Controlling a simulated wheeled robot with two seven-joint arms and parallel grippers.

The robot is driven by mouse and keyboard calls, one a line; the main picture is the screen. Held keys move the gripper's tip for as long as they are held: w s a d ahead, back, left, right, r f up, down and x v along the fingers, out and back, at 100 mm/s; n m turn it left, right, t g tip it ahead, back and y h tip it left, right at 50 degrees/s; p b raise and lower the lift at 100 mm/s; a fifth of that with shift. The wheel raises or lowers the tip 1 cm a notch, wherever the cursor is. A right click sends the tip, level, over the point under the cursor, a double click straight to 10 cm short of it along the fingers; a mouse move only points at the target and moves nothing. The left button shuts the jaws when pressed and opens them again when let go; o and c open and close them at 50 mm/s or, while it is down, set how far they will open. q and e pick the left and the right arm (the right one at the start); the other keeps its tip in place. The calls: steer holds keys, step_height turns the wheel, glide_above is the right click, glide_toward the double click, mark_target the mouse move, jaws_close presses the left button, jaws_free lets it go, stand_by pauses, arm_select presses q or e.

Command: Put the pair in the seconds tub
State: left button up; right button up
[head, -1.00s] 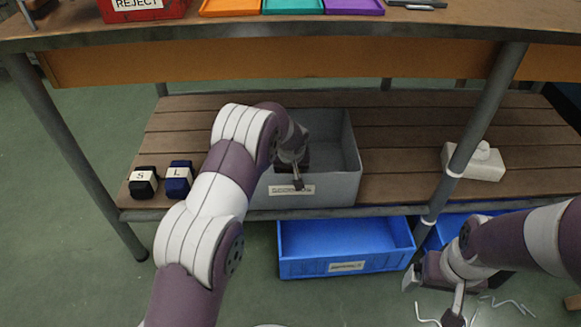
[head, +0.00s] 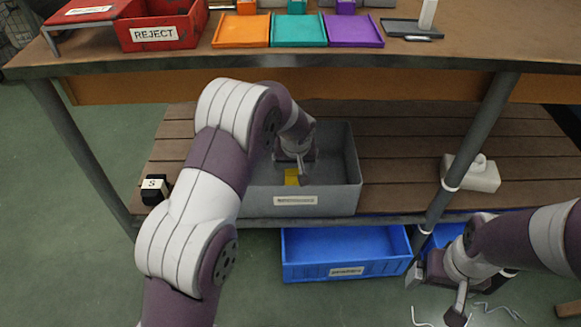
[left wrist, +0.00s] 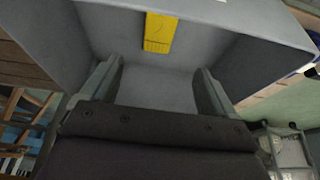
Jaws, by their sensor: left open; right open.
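A grey tub (head: 352,165) stands on the lower shelf; its front label is too blurred to read. A small yellow item (head: 291,177), which looks like the folded pair, lies inside it. In the left wrist view the yellow item (left wrist: 159,33) lies on the tub floor beyond my fingers, apart from them. My left gripper (left wrist: 160,70) is open and empty, pointing down into the tub; in the head view the arm partly hides the tub. My right gripper (head: 436,292) is open and empty, low at the right in front of the shelf.
A blue bin (head: 345,250) with a blurred label stands on the floor below the tub. A black block marked S (head: 153,189) and a white object (head: 470,174) are on the shelf. A red REJECT box (head: 165,28) and coloured trays (head: 299,31) are on the tabletop.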

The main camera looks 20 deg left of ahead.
arm_select(q)
steer(key=s+a+r+m+g, duration=0.1)
steer(key=s+r, duration=0.2)
steer(key=s, duration=1.1)
steer(key=s+a+r+m+g+h, duration=0.1)
steer(key=s+r+m, duration=0.1)
steer(key=s, duration=1.2)
steer(key=shift+s+r+g, duration=0.25)
steer(key=shift+r+g, duration=0.15)
steer(key=shift+r, duration=0.2)
